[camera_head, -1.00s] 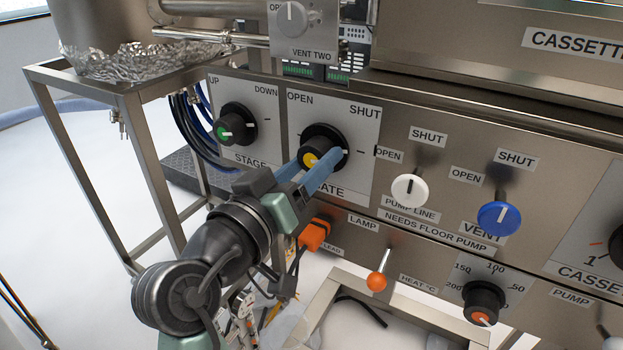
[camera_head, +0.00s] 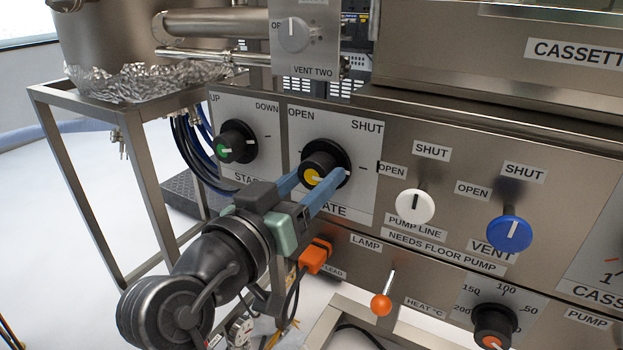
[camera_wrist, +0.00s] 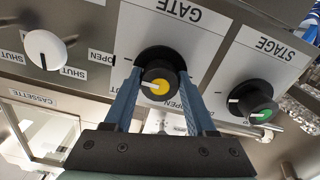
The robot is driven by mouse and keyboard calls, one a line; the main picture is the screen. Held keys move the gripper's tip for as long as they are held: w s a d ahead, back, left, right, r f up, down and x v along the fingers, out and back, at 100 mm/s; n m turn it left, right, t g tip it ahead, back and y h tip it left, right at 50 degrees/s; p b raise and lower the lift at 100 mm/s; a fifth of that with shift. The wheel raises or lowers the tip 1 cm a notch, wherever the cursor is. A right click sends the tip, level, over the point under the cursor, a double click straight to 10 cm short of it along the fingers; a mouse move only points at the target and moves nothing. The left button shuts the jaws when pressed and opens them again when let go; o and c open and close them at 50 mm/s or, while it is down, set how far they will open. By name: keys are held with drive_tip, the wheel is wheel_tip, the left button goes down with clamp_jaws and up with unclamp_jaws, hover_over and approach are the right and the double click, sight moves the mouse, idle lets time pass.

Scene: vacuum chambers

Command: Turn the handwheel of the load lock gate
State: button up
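The gate handwheel is a black knob with a yellow centre (camera_head: 311,177), on the panel plate marked GATE, OPEN and SHUT (camera_head: 358,200). Its white pointer line runs toward the right side of the plate in the head view. My gripper (camera_head: 321,176) reaches it from the lower left with two blue fingers. In the wrist view my gripper (camera_wrist: 159,80) has one finger on each side of the knob (camera_wrist: 158,88). A narrow gap seems to show beside the knob, so the fingers look open around it. Whether either fingertip touches it is hard to tell.
The STAGE knob with a green centre (camera_head: 236,143) is close on the left. A white pump line knob (camera_head: 415,206) and a blue vent knob (camera_head: 509,229) stick out on the right. An orange-tipped lamp lever (camera_head: 381,304) and an orange plug (camera_head: 316,257) are below.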

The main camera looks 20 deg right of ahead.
drive_tip(key=o, duration=0.4)
drive_tip(key=p+v, duration=0.1)
drive_tip(key=v, duration=1.2)
drive_tip(key=w+a+r+n+t+y, duration=0.2)
drive_tip(key=r+t+y, duration=0.25)
drive_tip(key=r, duration=0.25)
drive_tip(key=w+a+r+n+t+y, duration=0.1)
drive_tip(key=w+r+n+t+y, duration=0.15)
drive_tip(key=r+t, duration=0.3)
drive_tip(key=s+a+r+n+t+y, duration=0.1)
drive_tip(key=s+r+n+t+y, duration=0.15)
drive_tip(key=s+r+y, duration=0.35)
drive_tip(key=s+a+r+n+t+y, duration=0.15)
drive_tip(key=s+r+t, duration=0.25)
drive_tip(key=r, duration=0.4)
drive_tip(key=shift+m, duration=0.25)
drive_tip(key=r+p, duration=1.7)
drive_tip(key=p, duration=0.1)
drive_tip(key=w+r+p, duration=0.1)
drive_tip(key=r+p, duration=0.8)
drive_tip(key=shift+w+a+r, duration=0.15)
drive_tip(key=shift+r, duration=0.15)
